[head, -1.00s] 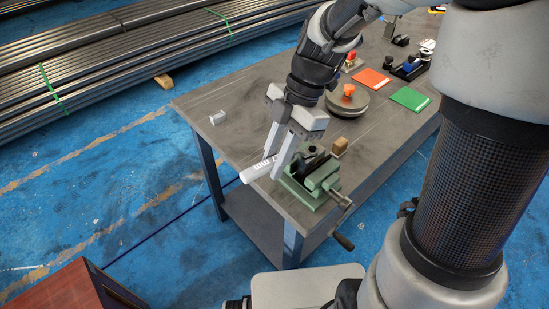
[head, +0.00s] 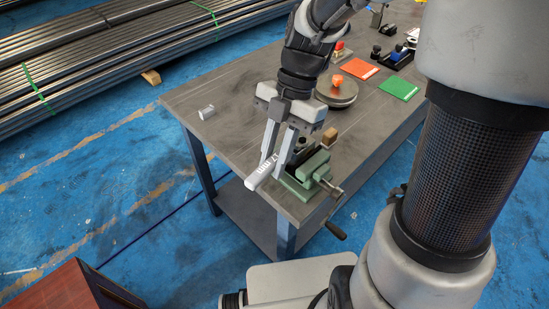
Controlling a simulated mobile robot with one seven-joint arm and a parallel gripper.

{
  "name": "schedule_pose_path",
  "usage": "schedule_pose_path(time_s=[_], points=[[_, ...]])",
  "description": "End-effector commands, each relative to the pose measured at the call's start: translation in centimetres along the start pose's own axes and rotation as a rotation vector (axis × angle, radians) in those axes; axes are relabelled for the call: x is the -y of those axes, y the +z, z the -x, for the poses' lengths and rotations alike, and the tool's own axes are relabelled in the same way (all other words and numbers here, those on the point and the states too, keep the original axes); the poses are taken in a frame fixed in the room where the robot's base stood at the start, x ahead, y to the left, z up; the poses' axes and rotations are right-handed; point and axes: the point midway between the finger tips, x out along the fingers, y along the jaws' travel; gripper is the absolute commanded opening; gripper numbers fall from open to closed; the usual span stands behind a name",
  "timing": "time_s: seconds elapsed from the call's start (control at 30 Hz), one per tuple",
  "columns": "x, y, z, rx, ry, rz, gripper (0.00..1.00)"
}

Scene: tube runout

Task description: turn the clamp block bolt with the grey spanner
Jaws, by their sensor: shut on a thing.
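My gripper (head: 276,158) is shut on the grey spanner (head: 257,177), a pale bar with dark size marks that seem to read 27 mm. The spanner's near end points down and left, out past the table's front edge. Its far end runs between my fingers toward the green vise (head: 310,182) and is hidden behind them. The vise stands at the table's near corner, just right of my gripper. Dark parts show in its jaws, but I cannot make out the clamp block or its bolt. Whether the spanner is on the bolt cannot be told.
The vise handle (head: 335,231) hangs past the table edge. A wooden block (head: 329,137) and a round disc with an orange knob (head: 337,92) stand behind the vise. A small grey piece (head: 206,112) lies on the left. The table (head: 225,135) is clear between.

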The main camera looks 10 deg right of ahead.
Motion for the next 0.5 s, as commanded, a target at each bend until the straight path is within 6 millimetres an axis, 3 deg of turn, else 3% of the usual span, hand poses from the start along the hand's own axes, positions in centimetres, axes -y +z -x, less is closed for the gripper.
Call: schedule_pose_path(time_s=[0.07, 0.1, 0.2, 0.5], points=[[-0.01, 0.00, 0.02, 0.000, 0.000, 0.000, 0.00], [-0.01, -0.01, 0.02, 0.000, 0.000, 0.000, 0.13], [-0.02, -0.01, 0.02, 0.000, 0.001, 0.000, 0.00], [-0.02, -0.02, 0.02, 0.000, 0.001, 0.000, 0.00]])
